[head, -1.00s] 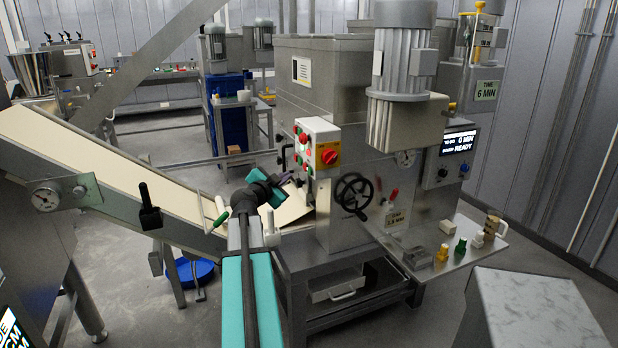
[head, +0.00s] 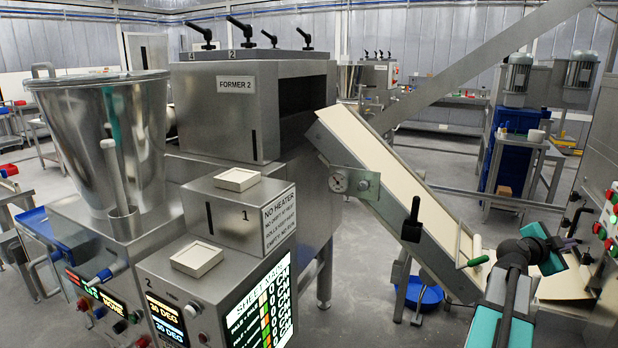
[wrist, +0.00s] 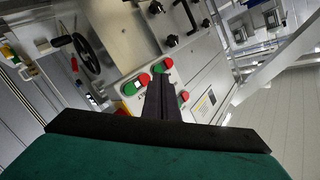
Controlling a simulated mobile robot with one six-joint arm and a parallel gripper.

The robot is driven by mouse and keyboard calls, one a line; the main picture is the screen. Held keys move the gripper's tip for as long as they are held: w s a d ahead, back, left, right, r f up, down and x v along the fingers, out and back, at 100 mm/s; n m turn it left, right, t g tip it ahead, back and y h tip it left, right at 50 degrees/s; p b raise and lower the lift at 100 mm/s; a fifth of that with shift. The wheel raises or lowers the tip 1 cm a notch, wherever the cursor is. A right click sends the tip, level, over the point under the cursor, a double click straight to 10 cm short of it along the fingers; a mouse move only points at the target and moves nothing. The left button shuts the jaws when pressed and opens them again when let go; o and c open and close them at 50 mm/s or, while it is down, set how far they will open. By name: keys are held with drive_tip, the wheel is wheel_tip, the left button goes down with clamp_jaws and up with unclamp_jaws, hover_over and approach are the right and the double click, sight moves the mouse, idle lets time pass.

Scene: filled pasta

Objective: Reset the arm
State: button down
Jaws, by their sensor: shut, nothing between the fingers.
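My gripper (head: 574,243) is at the right edge of the head view, held in the air beside the lower end of the sloping belt. Its teal wrist body and dark joint show there. In the wrist view my gripper (wrist: 160,85) is shut and empty, with its dark fingers together. The control box (wrist: 135,88) with red and green buttons lies behind the fingers in that view; I cannot tell the distance to it.
The sloping belt (head: 385,165) runs down toward my arm. Former 2 (head: 222,115) and a steel hopper (head: 95,135) stand at the left. The sheet display (head: 262,305) is in front. A handwheel (wrist: 78,55) shows in the wrist view. A blue basin (head: 418,292) lies on the floor.

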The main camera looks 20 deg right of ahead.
drive_tip(key=w+a+f+n+t+y, duration=0.1)
drive_tip(key=w+a+f+n+t, duration=0.1)
drive_tip(key=w+a+f, duration=0.65)
drive_tip(key=w+a+f+n+t+y, duration=0.2)
drive_tip(key=w+a+f, duration=0.3)
drive_tip(key=w+f, duration=0.6)
drive_tip(key=w+a+f+n+t+y, duration=0.15)
drive_tip(key=w+a+f, duration=0.35)
drive_tip(key=a+f, duration=0.6)
drive_tip(key=w+a+f+n+y, duration=0.3)
drive_tip(key=w+a+f, duration=0.1)
drive_tip(key=a+f, duration=0.7)
drive_tip(key=s+a+f+n+g+y, duration=0.25)
drive_tip(key=s+a+f, duration=0.35)
drive_tip(key=a+f, duration=0.5)
drive_tip(key=s+a+f+n+g+y, duration=0.15)
drive_tip(key=s+a+f+n, duration=0.45)
drive_tip(key=a, duration=0.8)
drive_tip(key=s+a+f+n+g+y, duration=0.2)
drive_tip(key=s+a+f+n, duration=0.1)
drive_tip(key=s+a, duration=0.5)
drive_tip(key=s+a+f+n+g+y, duration=0.3)
drive_tip(key=s+a+n, duration=0.3)
drive_tip(key=s, duration=0.5)
drive_tip(key=shift+s+a+g, duration=0.35)
drive_tip(key=shift+s+a, duration=0.05)
drive_tip(key=shift+a, duration=0.65)
